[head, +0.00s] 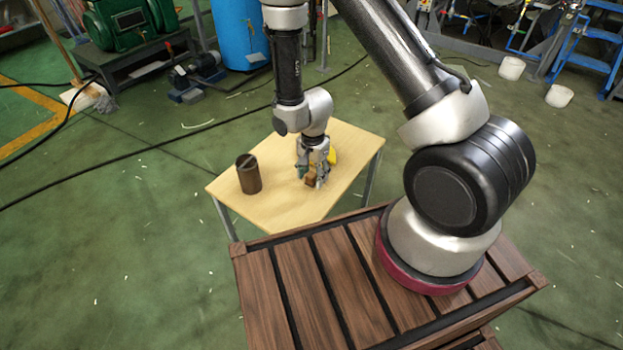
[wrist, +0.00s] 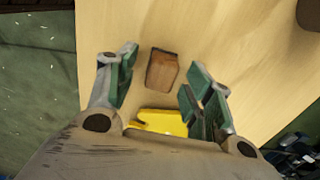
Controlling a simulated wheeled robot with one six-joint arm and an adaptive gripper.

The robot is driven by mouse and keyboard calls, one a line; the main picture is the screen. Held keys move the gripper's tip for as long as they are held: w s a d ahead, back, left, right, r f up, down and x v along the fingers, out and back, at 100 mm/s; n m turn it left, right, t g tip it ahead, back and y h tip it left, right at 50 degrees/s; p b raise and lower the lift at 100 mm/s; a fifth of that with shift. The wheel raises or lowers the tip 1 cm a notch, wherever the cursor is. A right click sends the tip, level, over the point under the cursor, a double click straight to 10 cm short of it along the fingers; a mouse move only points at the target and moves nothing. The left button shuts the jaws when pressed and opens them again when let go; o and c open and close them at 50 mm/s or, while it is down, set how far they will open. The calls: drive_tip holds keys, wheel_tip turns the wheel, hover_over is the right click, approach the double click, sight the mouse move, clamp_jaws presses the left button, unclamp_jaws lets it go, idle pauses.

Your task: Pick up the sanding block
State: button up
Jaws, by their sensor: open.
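The sanding block is a small brown wooden block (wrist: 162,70) lying on the light wooden table. It also shows in the head view (head: 311,180), partly hidden by my gripper. My gripper (wrist: 160,78) is open, with its green-padded fingers apart on the left and right of the block in the wrist view. No finger visibly touches the block. In the head view my gripper (head: 314,178) points down just over the table at the block. I cannot tell its exact height above the tabletop.
A yellow object (wrist: 160,122) lies close to the block, partly hidden by my gripper; it also shows in the head view (head: 332,156). A dark brown cylinder (head: 249,174) stands on the left of the table (head: 285,208). The table's front area is clear.

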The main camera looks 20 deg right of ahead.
drive_tip(key=shift+f, duration=0.25)
clamp_jaws()
drive_tip(key=shift+r, duration=0.2)
